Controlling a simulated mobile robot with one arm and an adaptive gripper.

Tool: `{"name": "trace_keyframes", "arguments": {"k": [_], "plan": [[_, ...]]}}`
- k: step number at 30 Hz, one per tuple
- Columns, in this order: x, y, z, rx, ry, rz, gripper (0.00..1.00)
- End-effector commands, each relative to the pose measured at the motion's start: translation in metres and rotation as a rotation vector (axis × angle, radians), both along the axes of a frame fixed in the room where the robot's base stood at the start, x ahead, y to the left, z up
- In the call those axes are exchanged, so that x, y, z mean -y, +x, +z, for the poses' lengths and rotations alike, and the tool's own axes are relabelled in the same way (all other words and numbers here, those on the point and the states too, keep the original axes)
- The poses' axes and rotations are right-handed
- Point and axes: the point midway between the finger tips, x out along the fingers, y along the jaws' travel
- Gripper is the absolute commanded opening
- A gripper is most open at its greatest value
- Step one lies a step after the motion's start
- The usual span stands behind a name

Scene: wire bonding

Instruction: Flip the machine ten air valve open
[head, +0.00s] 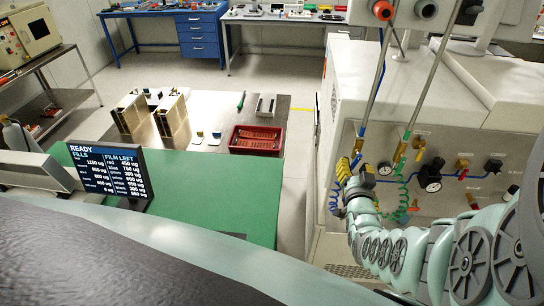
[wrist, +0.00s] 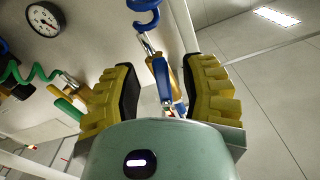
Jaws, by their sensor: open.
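My gripper (head: 354,168) is at the left part of the machine's front panel (head: 440,160), with its yellow ribbed fingers apart. A blue coiled hose (wrist: 146,20) hangs at the valve's upper end. I cannot tell whether either pad touches the valve. A second valve with a green handle (wrist: 67,107) is to the left, outside the fingers. I cannot read a machine number.
Pressure gauges (head: 430,180) and other brass fittings (head: 461,165) are on the panel right of my gripper. A green coiled hose (head: 407,180) hangs close by. A green mat (head: 210,195) and a red tray (head: 256,140) are on the table to the left.

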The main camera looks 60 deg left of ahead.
Motion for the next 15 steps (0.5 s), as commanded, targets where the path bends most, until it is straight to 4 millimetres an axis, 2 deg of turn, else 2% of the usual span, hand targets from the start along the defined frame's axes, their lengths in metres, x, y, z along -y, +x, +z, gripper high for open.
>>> {"name": "trace_keyframes", "arguments": {"k": [6,15], "plan": [[-0.0082,0.0038,0.0,0.0,-0.002,0.006,0.44],[-0.0092,0.0035,0.0003,-0.001,-0.001,0.007,0.44]]}}
